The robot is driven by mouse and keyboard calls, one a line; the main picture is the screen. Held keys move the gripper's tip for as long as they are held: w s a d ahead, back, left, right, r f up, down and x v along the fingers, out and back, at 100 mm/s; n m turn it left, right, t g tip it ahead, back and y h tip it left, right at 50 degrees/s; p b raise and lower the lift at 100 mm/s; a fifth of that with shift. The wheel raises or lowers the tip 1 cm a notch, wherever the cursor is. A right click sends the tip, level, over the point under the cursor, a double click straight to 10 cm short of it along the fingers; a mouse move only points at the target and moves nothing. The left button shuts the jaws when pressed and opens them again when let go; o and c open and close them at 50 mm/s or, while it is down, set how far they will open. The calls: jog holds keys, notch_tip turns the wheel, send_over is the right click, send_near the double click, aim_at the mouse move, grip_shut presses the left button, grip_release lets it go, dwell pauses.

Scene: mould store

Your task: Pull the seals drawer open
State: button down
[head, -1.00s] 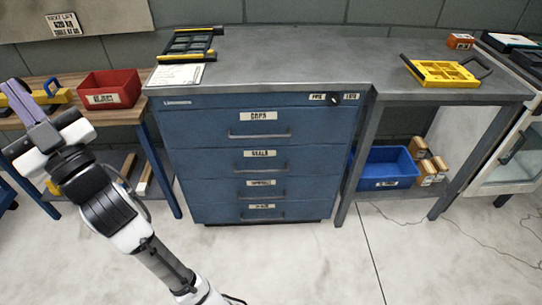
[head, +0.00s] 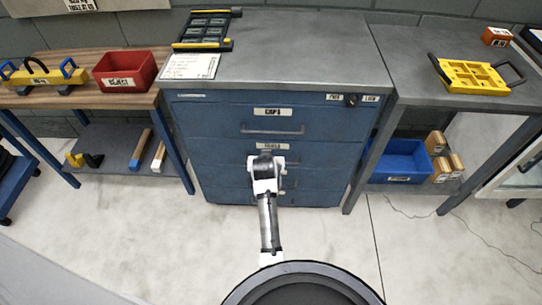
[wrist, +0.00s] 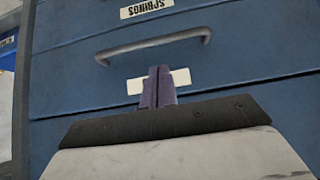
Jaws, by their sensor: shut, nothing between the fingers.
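The blue drawer cabinet (head: 215,150) stands ahead with all its drawers shut. The seals drawer is second from the top; its label (head: 273,146) shows just above my arm, which hides most of its handle in the head view. In the wrist view, which is upside down, the seals handle (wrist: 155,45) is a grey bar, and the seals label (wrist: 179,80) is partly covered by my fingers. My gripper (wrist: 158,72) is shut and empty, with its purple fingertips in front of that label, apart from the handle. The head view hides the fingers.
The caps drawer handle (head: 272,130) is above, and the springs label (wrist: 147,8) is on the drawer below. A dark lock knob (head: 350,100) sits at the cabinet's upper right. A wooden bench (head: 60,97) stands left; a grey table (head: 410,70) stands right. Floor in front is clear.

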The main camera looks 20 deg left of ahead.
jog(key=x, duration=0.8)
jog(key=shift+w+a+f, duration=0.1)
jog(key=shift+w, duration=0.1)
